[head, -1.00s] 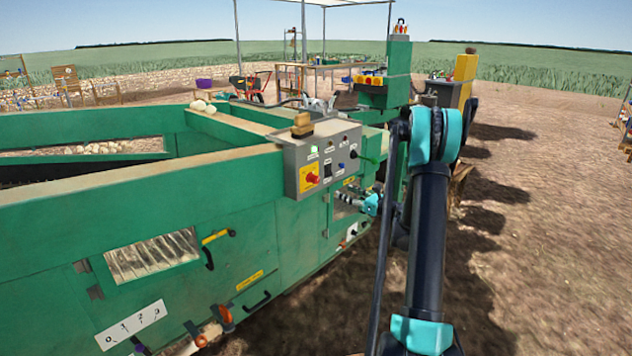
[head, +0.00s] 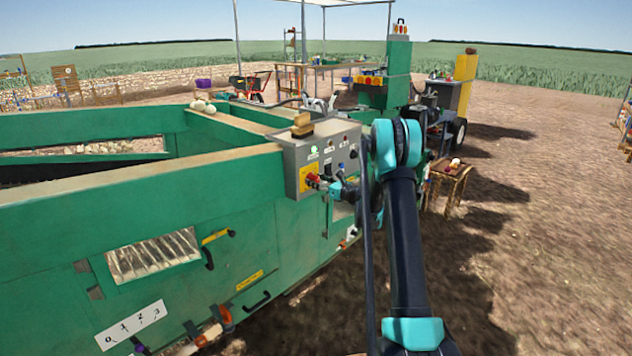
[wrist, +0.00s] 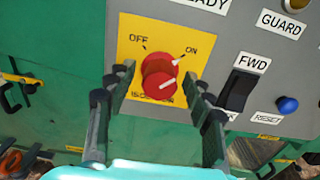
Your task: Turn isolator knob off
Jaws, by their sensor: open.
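The isolator knob (wrist: 160,78) is red and sits on a yellow plate (wrist: 132,55) marked OFF at upper left and ON at upper right. Its white pointer mark is toward ON. In the head view the knob (head: 312,179) is on the front of the grey control box (head: 297,160), partly covered by my gripper (head: 322,184). In the wrist view my gripper (wrist: 158,95) is open, with one finger on each side of the knob. I cannot tell whether the fingers touch it.
Right of the knob are a black FWD rocker switch (wrist: 237,92) and a blue RESET button (wrist: 288,105). A wooden-backed brush or block (head: 302,127) lies on top of the box. Green machine panels (head: 200,240) surround it below and left. Open ground lies to the right.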

